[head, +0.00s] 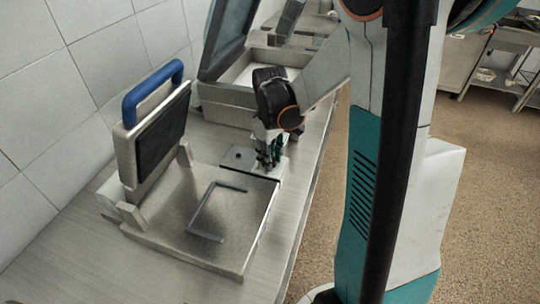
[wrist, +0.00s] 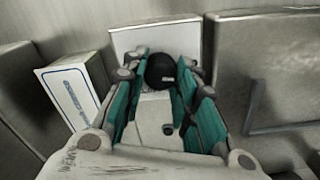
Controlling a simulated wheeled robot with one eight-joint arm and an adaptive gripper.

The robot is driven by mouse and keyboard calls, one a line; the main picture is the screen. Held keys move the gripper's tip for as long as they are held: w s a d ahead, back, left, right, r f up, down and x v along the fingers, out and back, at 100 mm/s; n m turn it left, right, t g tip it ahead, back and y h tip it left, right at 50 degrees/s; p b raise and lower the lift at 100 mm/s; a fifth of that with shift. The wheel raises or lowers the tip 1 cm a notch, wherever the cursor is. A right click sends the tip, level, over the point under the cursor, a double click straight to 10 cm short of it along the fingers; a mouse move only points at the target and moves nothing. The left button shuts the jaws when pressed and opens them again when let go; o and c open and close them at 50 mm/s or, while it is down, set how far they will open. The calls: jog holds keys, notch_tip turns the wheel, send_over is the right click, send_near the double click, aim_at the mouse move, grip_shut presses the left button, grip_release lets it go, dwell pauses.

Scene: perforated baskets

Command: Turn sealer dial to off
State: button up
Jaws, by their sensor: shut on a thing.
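The sealer (head: 165,215) stands on the counter with its blue-handled lid (head: 152,130) raised. Its small side panel (head: 238,157) faces up at the back right edge. My gripper (head: 268,160) is lowered over this panel, pointing down. In the wrist view, the round black dial (wrist: 160,68) sits between the teal fingers of my gripper (wrist: 163,78), which are shut on it. A pale panel (wrist: 130,40) shows behind the dial. The dial's pointer and markings cannot be read. In the head view the fingers hide the dial.
A second grey machine with an open lid (head: 228,40) stands behind the sealer, close to my arm. A white box with blue print (wrist: 72,95) is at the left of the wrist view. The tiled wall borders the counter (head: 60,265). Shelving (head: 505,70) stands across the floor.

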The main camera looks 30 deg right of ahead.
jog(key=shift+n, duration=0.8)
jog(key=o, duration=1.1)
jog(key=shift+w, duration=0.1)
notch_tip(320, 180, up, 12)
jog(key=shift+a, duration=0.1)
